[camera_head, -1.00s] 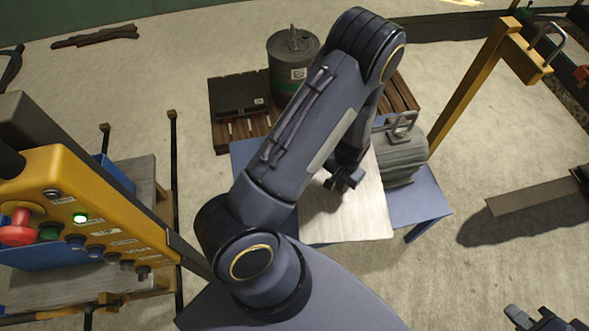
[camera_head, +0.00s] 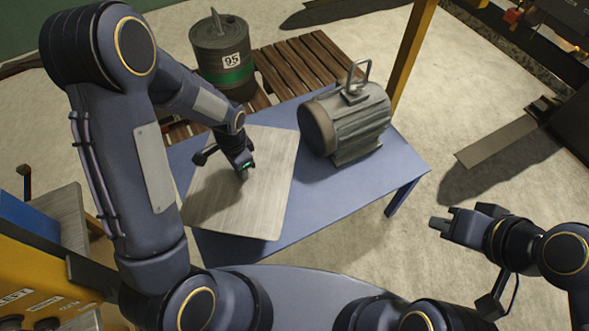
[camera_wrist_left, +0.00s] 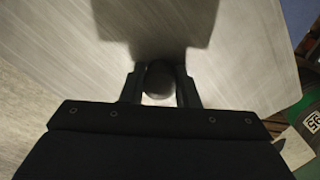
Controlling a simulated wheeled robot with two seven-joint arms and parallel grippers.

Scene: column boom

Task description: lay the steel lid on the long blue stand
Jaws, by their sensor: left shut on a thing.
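The steel lid (camera_head: 262,185), a flat brushed-metal square plate, is over the left part of the long blue stand (camera_head: 330,195). I cannot tell whether it touches the stand's top. My left gripper (camera_head: 245,172) is above the lid's middle. In the left wrist view its two fingers (camera_wrist_left: 159,92) are shut on the lid's round dark knob (camera_wrist_left: 159,80), and the plate (camera_wrist_left: 70,70) fills most of that view. My right gripper (camera_head: 445,223) is off the stand's right end, apart from everything; its finger gap is unclear.
A grey motor (camera_head: 348,120) with a lifting handle stands on the blue stand, right of the lid. A dark drum (camera_head: 222,55) with a green band stands on a wooden pallet (camera_head: 312,62) behind. A yellow post (camera_head: 412,50) rises behind the stand's right end.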

